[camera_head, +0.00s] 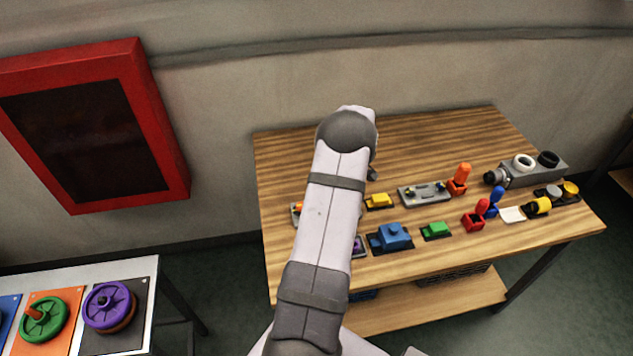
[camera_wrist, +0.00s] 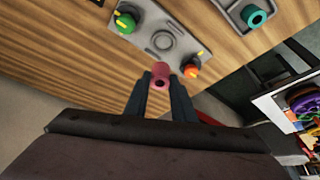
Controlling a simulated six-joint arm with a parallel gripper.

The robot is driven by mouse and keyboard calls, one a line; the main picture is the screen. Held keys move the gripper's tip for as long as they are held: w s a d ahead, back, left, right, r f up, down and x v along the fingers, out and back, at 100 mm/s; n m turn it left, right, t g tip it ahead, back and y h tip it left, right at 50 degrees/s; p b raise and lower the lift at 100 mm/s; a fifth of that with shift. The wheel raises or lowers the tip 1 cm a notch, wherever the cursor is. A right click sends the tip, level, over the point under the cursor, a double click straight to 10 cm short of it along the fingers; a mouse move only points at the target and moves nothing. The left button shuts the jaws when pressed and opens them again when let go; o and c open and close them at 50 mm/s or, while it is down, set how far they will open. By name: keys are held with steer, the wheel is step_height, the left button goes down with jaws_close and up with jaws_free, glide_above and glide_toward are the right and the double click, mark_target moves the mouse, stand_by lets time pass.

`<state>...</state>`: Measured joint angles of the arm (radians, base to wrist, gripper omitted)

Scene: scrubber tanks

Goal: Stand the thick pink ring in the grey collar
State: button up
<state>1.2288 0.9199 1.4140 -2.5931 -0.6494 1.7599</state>
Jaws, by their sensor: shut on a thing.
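In the wrist view my gripper (camera_wrist: 161,79) is shut on the thick pink ring (camera_wrist: 160,71), which sits between the fingertips with a dark hole showing. Just beyond it lies a grey plate (camera_wrist: 182,48) with a round grey collar (camera_wrist: 163,40) in its middle; nothing stands in the collar. The ring appears just short of the collar in the picture, over the plate's near edge; its height above the plate is hard to tell. In the head view my arm hides the ring and most of the gripper.
On the plate, a green knob (camera_wrist: 125,22) and an orange knob (camera_wrist: 190,71) flank the collar. A teal ring (camera_wrist: 254,16) sits on a grey part nearby. In the head view the wooden table (camera_head: 420,135) is clear at the back; blue (camera_head: 390,237) and green (camera_head: 436,230) blocks stand near the front.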

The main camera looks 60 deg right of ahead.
steer(key=shift+f+b, duration=0.25)
steer(key=shift+b, duration=0.1)
step_height(320, 180, down, 4)
steer(key=b, duration=0.6)
steer(key=shift+f, duration=0.2)
steer(key=shift+f+p, duration=0.45)
steer(key=shift+f, duration=0.1)
steer(key=shift+f+p, duration=1.45)
steer(key=shift+p, duration=0.1)
stand_by(2.6)
steer(key=o, duration=2)
steer(key=shift+r, duration=0.15)
